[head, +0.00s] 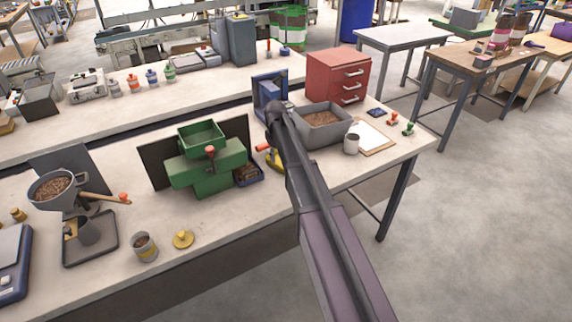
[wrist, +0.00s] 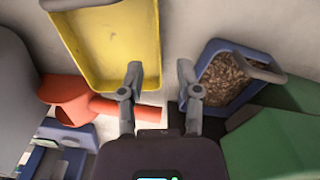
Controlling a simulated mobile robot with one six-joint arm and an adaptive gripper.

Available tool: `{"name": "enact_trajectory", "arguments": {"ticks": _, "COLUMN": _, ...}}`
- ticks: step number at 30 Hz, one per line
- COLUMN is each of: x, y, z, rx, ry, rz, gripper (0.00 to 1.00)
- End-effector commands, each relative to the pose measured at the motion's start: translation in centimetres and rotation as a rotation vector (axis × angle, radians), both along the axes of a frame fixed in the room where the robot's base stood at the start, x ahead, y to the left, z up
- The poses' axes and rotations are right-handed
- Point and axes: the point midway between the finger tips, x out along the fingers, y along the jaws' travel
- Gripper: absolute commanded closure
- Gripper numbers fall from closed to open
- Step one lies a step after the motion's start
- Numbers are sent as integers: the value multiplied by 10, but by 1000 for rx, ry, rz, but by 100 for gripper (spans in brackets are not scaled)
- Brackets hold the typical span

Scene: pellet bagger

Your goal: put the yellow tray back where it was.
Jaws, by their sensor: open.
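The yellow tray (wrist: 112,45) lies on the bench at the upper left of the wrist view and looks empty. In the head view only a small yellow part (head: 273,160) shows beside my arm; the rest is hidden. My gripper (wrist: 159,74) is open and empty. Its left fingertip overlaps the tray's lower right corner in the picture; I cannot tell whether they touch. The right fingertip is beside a blue tray of brown pellets (wrist: 207,58), which also shows in the head view (head: 260,180).
A red tool (wrist: 75,100) lies just below the yellow tray in the wrist view. A green machine (head: 205,172) stands left of the blue tray. A grey pellet bin (head: 322,138) stands behind my arm, with a cup (head: 351,145) and clipboard (head: 374,138) to its right.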

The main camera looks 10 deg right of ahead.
Motion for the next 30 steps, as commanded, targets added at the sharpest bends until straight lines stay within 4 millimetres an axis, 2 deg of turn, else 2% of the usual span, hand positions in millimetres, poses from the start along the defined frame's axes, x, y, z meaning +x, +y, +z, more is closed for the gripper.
{"name": "enact_trajectory", "arguments": {"ticks": 11, "x": 0, "y": 0, "z": -6, "rx": 0, "ry": 0, "rz": 0, "gripper": 56}}
{"name": "enact_trajectory", "arguments": {"ticks": 30, "x": 2, "y": 0, "z": -50, "rx": 1, "ry": 1, "rz": -1, "gripper": 56}}
